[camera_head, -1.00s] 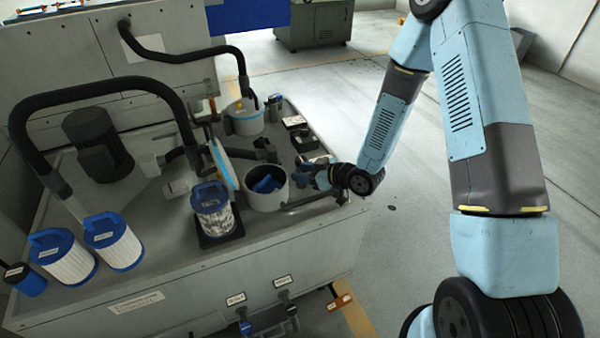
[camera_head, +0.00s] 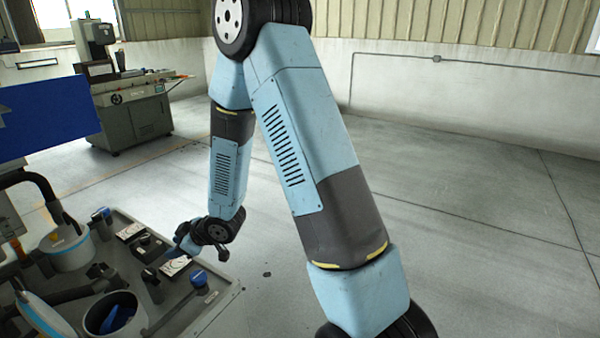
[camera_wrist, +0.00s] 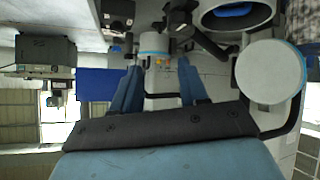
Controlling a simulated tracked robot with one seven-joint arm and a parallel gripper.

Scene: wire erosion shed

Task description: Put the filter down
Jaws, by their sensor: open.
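The filter is out of the head view. In the wrist view, a mottled grey surface (camera_wrist: 302,22) at the upper right edge looks like part of the used filter, mostly cut off. My gripper (camera_wrist: 158,66) is open, its two blue fingers apart with nothing held between them. In the head view my gripper (camera_head: 184,238) is low over the right end of the bench (camera_head: 212,292), beside small dial boxes.
A grey bucket (camera_head: 142,322) holding something blue stands at the bench's front. A lidded pot (camera_head: 72,256) with a hose stands farther back. A white disc (camera_wrist: 270,72) fills the wrist view's right. A dial box (camera_head: 131,231) is close to my gripper. Open floor lies right.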

